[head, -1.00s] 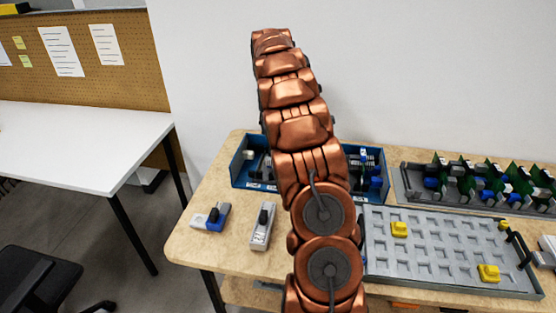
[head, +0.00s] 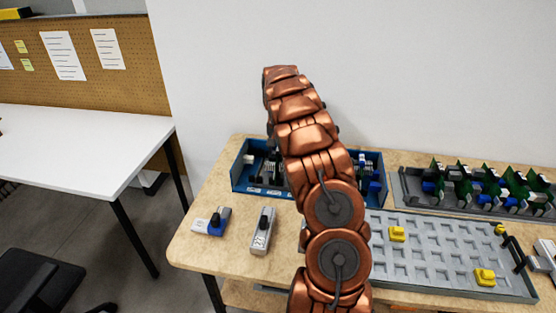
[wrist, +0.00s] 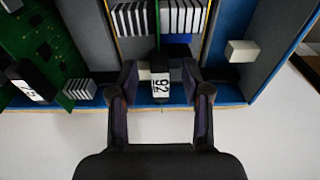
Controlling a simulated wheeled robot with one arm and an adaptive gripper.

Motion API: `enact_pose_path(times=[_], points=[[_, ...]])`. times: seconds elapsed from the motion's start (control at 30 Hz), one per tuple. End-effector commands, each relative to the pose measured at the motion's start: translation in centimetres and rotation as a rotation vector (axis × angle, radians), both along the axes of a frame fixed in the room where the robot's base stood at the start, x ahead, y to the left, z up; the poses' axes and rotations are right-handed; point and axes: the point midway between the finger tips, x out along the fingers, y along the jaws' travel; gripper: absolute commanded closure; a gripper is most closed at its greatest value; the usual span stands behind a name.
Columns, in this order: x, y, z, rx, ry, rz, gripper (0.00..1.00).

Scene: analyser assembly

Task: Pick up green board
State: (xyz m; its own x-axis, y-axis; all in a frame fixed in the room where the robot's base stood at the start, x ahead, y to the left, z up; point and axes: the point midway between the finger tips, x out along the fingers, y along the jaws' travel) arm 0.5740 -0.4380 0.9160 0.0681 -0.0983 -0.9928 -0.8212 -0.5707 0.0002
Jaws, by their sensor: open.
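In the wrist view my gripper (wrist: 162,100) is open. Its two fingers stand on either side of a black clip (wrist: 161,66) with a white label that seems to read 92. I cannot tell whether the fingers touch it. A green board (wrist: 52,38) with chips and a grey finned part lies at the left of the wrist view, beside the left finger and apart from it. Several green boards (head: 507,181) also stand upright in a grey rack at the right of the head view. My arm hides the gripper in the head view.
A blue box (head: 241,177) stands at the back of the wooden table, partly behind my arm. A grey tray (head: 440,260) with yellow blocks lies at right. Two small grey devices, one with a blue part (head: 214,221) and one plain (head: 263,231), sit at front left.

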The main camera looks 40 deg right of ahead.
Motion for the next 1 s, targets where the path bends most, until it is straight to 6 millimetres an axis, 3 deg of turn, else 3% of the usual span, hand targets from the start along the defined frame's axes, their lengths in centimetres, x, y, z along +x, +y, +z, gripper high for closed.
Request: enact_pose_path(times=[0.3, 0.77, 1.0], points=[[0.07, -0.16, -1.09, -0.001, -0.002, -0.001, 0.52], [0.07, -0.14, -1.1, 0.0, -0.001, -0.001, 0.99], [0.06, -0.13, -1.08, 0.0, -0.001, -0.001, 1.0]])
